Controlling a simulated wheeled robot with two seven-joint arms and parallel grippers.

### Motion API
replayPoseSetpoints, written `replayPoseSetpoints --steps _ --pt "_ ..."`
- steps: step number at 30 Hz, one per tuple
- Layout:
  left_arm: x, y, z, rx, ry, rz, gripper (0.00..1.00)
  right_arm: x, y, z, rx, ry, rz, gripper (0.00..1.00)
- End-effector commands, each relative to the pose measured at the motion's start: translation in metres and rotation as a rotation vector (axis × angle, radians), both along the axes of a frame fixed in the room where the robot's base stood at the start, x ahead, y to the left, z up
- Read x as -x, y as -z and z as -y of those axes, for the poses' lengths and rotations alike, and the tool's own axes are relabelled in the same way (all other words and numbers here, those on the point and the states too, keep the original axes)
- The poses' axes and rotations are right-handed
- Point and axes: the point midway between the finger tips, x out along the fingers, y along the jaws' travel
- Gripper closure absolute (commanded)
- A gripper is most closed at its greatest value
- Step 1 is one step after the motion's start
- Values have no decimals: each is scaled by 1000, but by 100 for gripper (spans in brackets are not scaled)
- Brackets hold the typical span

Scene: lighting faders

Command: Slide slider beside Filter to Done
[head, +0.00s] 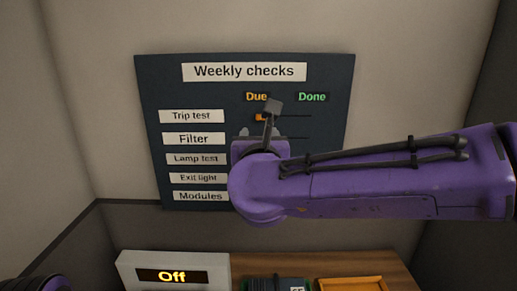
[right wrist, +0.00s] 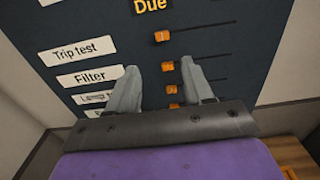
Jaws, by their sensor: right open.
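The dark "Weekly checks" board (head: 345,75) has a "Filter" label (head: 194,139); this label also shows in the right wrist view (right wrist: 89,77). The orange Filter slider (right wrist: 168,66) sits at the left, Due end of its track in the right wrist view. In the head view my right gripper and wrist hide it. My right gripper (right wrist: 160,63) is open, its two grey fingers pointing at the board. In the right wrist view the Filter slider appears between the fingertips, nearer the right one. I cannot tell whether they touch it. My left gripper is out of view.
The Trip test slider (right wrist: 162,37) is just above, also at the Due end. The Lamp test slider (right wrist: 172,89) is just below. The "Done" heading (head: 312,97) is at the upper right.

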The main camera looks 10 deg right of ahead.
Motion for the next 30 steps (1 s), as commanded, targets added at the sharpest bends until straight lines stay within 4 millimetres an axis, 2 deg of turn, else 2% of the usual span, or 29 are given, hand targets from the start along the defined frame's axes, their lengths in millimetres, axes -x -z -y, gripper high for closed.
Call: replayPoseSetpoints --steps 1,4,12,17,24,30 --pt "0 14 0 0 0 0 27 1 14 2 0 3 1 49" --pt "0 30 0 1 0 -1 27 1 29 4 0 7 1 49" --pt "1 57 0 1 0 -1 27 2 57 7 1 13 1 49" --pt "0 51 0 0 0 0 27 -11 54 9 4 14 0 49" --pt "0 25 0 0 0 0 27 -65 51 19 3 11 -3 49" --pt "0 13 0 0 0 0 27 -95 53 25 2 9 -1 49"
